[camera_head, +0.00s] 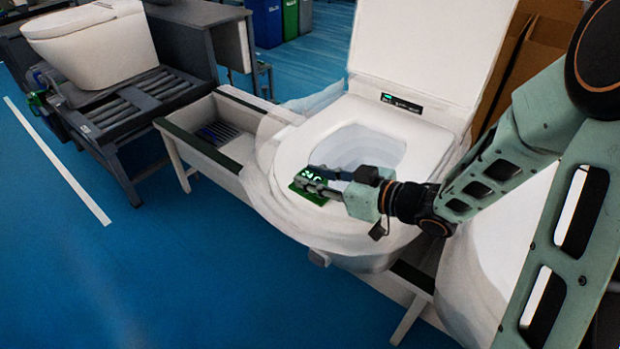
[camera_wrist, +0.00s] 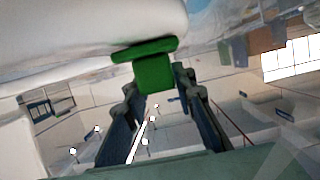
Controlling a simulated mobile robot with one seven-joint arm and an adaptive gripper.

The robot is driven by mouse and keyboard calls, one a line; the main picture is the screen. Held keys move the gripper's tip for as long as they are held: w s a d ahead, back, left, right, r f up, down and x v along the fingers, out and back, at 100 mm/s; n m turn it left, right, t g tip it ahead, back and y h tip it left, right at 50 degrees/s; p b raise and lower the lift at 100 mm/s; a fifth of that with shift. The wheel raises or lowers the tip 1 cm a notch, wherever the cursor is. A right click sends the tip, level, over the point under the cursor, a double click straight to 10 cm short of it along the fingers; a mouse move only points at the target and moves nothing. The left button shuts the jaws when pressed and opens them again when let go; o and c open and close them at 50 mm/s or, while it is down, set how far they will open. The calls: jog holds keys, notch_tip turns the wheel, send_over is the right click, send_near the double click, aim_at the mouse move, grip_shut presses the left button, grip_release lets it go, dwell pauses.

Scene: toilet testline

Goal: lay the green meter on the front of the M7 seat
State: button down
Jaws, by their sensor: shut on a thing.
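The green meter (camera_head: 309,186) is at the front left part of the white seat (camera_head: 291,165) of the middle toilet, its lit display facing up. My gripper (camera_head: 322,181) reaches in from the right, low over the seat front, and is shut on the meter. In the wrist view the green meter (camera_wrist: 154,72) sits between the two fingertips of my gripper (camera_wrist: 156,85), close to the pale rounded seat surface (camera_wrist: 80,30). I cannot tell whether the meter touches the seat. Part of the meter is hidden by the fingers.
The raised lid (camera_head: 430,50) stands behind the seat, with a small lit panel (camera_head: 401,103) at its base. Clear plastic wrap (camera_head: 275,205) surrounds the bowl. Another toilet (camera_head: 95,45) stands on a roller conveyor at the back left. Cardboard boxes (camera_head: 530,50) are behind my arm.

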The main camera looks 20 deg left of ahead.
jog(key=c, duration=1.6)
grip_release()
jog(key=shift+f, duration=0.1)
jog(key=shift+r, duration=0.25)
jog(key=v, duration=1.2)
jog(key=shift+p, duration=0.3)
jog(key=shift+s, duration=0.1)
